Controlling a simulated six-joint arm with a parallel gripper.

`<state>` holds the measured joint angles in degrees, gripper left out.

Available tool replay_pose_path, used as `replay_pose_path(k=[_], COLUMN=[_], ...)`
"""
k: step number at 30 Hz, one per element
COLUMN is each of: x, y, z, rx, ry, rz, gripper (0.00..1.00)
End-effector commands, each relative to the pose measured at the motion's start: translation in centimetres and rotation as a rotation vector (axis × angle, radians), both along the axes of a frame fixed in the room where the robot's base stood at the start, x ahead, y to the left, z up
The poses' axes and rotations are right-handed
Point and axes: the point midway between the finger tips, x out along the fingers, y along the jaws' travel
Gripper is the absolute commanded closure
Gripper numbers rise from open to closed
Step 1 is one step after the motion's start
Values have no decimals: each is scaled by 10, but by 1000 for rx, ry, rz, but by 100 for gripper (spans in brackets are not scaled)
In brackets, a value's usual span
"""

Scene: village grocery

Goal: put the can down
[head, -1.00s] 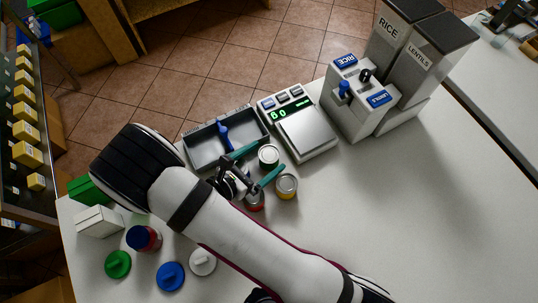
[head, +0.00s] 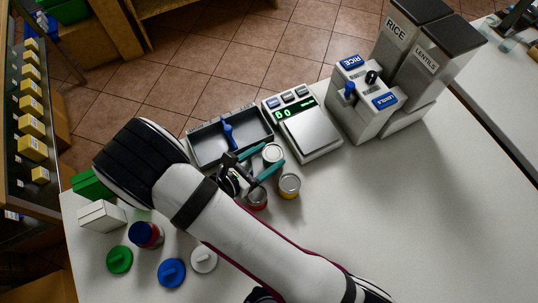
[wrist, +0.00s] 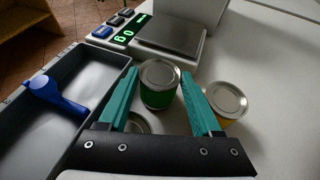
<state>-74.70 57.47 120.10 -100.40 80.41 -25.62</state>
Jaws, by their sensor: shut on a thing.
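A green can (wrist: 158,99) with a silver lid stands roughly upright between the teal fingers of my gripper (wrist: 160,74) in the wrist view. In the head view its lid (head: 273,153) shows between the fingertips of my gripper (head: 266,159), just in front of the scale. My gripper is shut on this can. I cannot tell whether its base touches the table; the base is partly hidden. A yellow can (head: 289,187) stands close to the right finger. A red can (head: 257,200) stands nearer my arm, partly covered by my gripper.
Dispensers (head: 363,100) stand at the back right. The table's right side (head: 430,210) is clear.

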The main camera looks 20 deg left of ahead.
Motion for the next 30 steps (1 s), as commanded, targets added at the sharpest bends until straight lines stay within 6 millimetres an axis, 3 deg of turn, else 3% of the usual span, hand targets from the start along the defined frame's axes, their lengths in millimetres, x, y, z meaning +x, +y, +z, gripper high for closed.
replay_pose_path(k=[12,17,21,25,30], x=[5,44,82,99,101], y=[-2,-25,-56,-76,-78], z=[91,114,132,135,96], rx=[7,12,11,-1,-5], ry=[-3,0,-1,2,4], rz=[0,18,47,68,75], gripper=[97,97,97,97,97])
